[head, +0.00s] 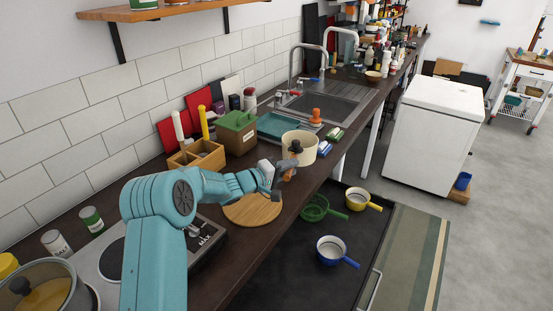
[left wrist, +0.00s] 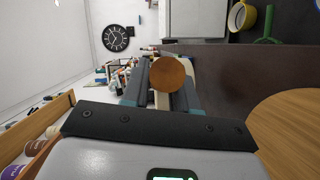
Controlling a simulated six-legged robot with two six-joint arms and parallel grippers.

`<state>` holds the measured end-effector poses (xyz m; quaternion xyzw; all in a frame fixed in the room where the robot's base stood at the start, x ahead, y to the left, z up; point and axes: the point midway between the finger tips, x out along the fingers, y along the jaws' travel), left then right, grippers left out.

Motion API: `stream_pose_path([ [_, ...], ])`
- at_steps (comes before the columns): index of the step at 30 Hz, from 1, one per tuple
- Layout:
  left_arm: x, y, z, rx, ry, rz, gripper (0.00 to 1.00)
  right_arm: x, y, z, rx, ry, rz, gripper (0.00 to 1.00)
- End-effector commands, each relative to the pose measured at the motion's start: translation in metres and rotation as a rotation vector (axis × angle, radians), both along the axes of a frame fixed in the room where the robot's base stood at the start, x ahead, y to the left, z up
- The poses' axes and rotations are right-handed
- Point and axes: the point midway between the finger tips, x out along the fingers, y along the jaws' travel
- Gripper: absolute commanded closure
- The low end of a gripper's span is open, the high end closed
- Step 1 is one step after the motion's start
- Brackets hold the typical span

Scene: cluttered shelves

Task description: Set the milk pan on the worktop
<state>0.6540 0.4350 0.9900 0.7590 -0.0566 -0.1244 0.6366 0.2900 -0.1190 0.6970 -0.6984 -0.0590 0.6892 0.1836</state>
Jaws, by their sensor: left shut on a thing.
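The cream milk pan (head: 307,140) is near the front edge of the dark worktop (head: 325,170), beyond the round wooden board. I cannot tell whether its base touches the worktop. Its brown handle points toward my left gripper (head: 284,172), which is shut on it above the round board's far side. In the left wrist view, the round brown handle end (left wrist: 167,74) sits between the dark fingers of the left gripper (left wrist: 160,90). The pan's body is not clear there. My right gripper is not in view.
The round board (head: 250,209) lies below the gripper. A wooden caddy (head: 198,158), green-lidded box (head: 237,133) and sink (head: 320,103) are behind. Green (head: 314,207), yellow (head: 357,200) and blue (head: 331,250) pans sit on a lower dark surface. A hob (head: 190,258) is nearer.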

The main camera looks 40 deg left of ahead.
Motion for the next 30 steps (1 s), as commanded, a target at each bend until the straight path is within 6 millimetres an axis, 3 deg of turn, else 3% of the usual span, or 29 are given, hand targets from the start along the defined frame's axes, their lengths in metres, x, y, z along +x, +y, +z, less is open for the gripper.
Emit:
stream_pose_path([
  [3,-0.003,0.028,0.005,0.002,-0.006,0.019,1.0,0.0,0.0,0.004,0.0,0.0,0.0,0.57],
  [6,-0.004,0.036,0.004,0.001,-0.006,0.024,1.0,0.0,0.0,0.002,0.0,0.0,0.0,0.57],
  [14,-0.006,0.037,-0.013,-0.001,-0.007,0.024,1.0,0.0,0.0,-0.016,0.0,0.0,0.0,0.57],
  [24,-0.008,0.039,-0.049,0.0,-0.008,0.024,1.0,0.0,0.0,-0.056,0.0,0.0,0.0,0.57],
  [30,-0.008,0.039,-0.053,0.001,-0.008,0.024,1.0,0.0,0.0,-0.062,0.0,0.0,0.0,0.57],
])
